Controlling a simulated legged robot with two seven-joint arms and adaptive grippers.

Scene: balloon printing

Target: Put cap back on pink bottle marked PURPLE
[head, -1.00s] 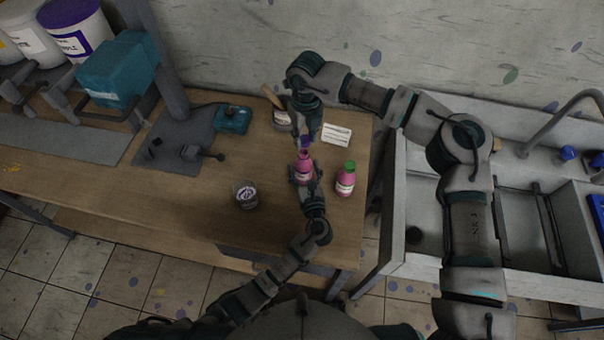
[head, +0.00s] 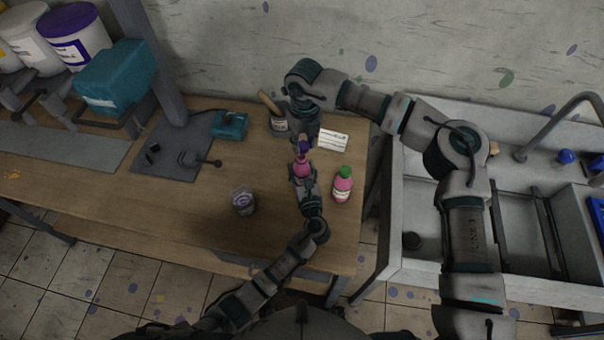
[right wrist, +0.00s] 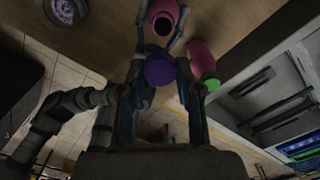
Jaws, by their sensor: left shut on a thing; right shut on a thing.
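The open pink bottle (head: 303,168) is upright near the right end of the table, its dark mouth showing in the right wrist view (right wrist: 163,20). My left gripper (head: 303,179) is shut around its body from the front. My right gripper (head: 304,142) is shut on the purple cap (head: 304,148), which also shows between its fingers in the right wrist view (right wrist: 160,71). In the head view the cap is just above and behind the bottle's neck; in the right wrist view cap and mouth are apart. The bottle's label is mostly hidden.
A pink bottle with a green cap (head: 343,186) stands close on the right. A clear cup (head: 243,201) stands to the left. A white card (head: 333,140) and a brush container (head: 279,126) are behind. A sink (head: 470,245) is beyond the table's right edge.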

